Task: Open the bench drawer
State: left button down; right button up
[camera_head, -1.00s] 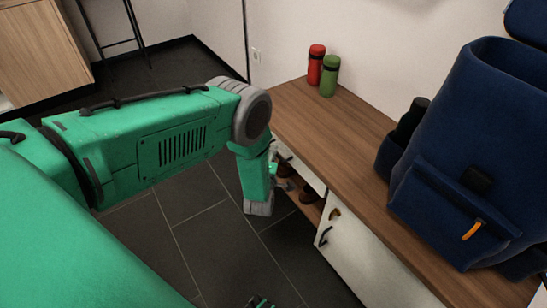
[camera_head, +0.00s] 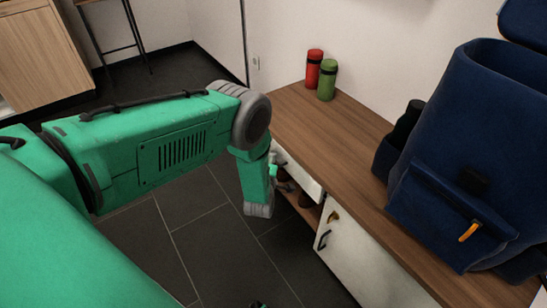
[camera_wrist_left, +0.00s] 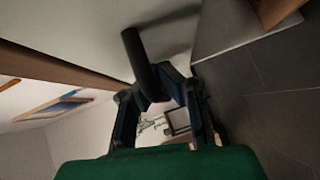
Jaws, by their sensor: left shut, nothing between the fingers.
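The bench (camera_head: 335,130) has a wooden top and a white drawer front (camera_head: 302,178) under its far left end. The front looks slightly out from the bench, with a narrow gap under the top. My left gripper (camera_head: 282,180) is at this drawer front, partly hidden behind my arm. In the left wrist view, the left gripper (camera_wrist_left: 160,90) is shut at a dark bar-shaped handle (camera_wrist_left: 140,60) on a pale front (camera_wrist_left: 100,45). The handle's lower end overlaps the fingertips; I cannot tell whether they touch. A small dark tip, perhaps my right gripper (camera_head: 258,304), shows at the bottom edge.
A navy backpack (camera_head: 450,165) stands on the bench at right. Red (camera_head: 314,68) and green (camera_head: 327,80) bottles stand at its far end. Shoes (camera_head: 306,200) sit on an open shelf below the drawer. A white cupboard door (camera_head: 350,260) is nearer. The tiled floor (camera_head: 215,230) is clear.

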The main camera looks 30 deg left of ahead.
pick_arm(q)
jog(key=c, duration=1.6)
grip_release()
jog(key=shift+c, duration=0.2)
jog(key=v, duration=1.2)
jog(key=shift+f, duration=0.15)
